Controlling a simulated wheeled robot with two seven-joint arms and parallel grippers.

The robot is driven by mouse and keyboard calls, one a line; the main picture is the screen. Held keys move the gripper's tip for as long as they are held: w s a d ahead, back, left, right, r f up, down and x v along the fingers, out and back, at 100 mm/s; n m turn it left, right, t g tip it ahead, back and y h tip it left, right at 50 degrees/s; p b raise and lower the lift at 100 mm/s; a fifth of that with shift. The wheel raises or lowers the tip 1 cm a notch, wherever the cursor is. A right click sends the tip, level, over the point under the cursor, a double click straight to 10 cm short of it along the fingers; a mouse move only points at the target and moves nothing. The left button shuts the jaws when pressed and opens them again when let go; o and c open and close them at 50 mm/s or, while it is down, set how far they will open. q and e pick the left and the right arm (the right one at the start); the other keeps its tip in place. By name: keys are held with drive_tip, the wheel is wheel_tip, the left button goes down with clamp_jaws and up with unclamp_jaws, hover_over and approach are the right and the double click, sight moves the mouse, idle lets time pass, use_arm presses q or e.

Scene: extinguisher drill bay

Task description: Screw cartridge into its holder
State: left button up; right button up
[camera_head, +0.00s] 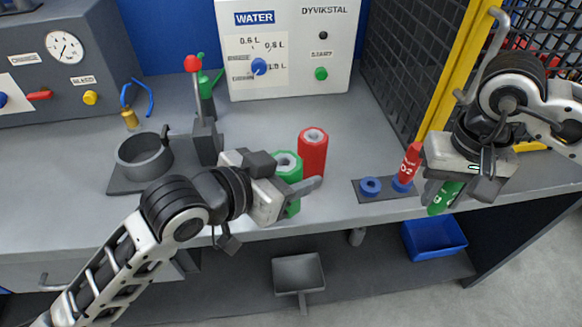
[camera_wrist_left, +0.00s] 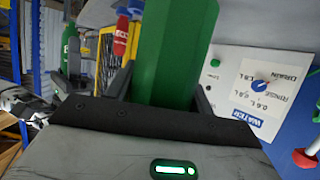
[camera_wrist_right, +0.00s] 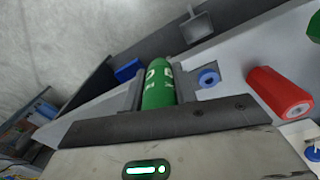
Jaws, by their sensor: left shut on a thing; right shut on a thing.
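The cartridge is apart from the green cylinder. A red cartridge (camera_head: 409,163) stands in a dark rack (camera_head: 389,192) with blue rings; the left ring (camera_head: 370,186) is empty.
A red cylinder (camera_head: 313,150) stands just behind the green one. A round grey cup fixture (camera_head: 144,158) and a red-knobbed lever (camera_head: 193,65) are left. The water panel (camera_head: 284,60) is behind, a mesh cage (camera_head: 408,70) at right. A blue bin (camera_head: 434,237) sits below.

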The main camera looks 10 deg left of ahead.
drive_tip(key=a+r, duration=0.8)
drive_tip(key=a, duration=0.4)
drive_tip(key=a+r, duration=0.8)
drive_tip(key=a, duration=0.4)
drive_tip(key=shift+s+a+m, duration=0.25)
drive_tip(key=shift+s+m, duration=0.05)
drive_tip(key=shift+f, duration=1.95)
drive_tip(key=shift+f, duration=0.9)
drive_tip(key=shift+f, duration=0.6)
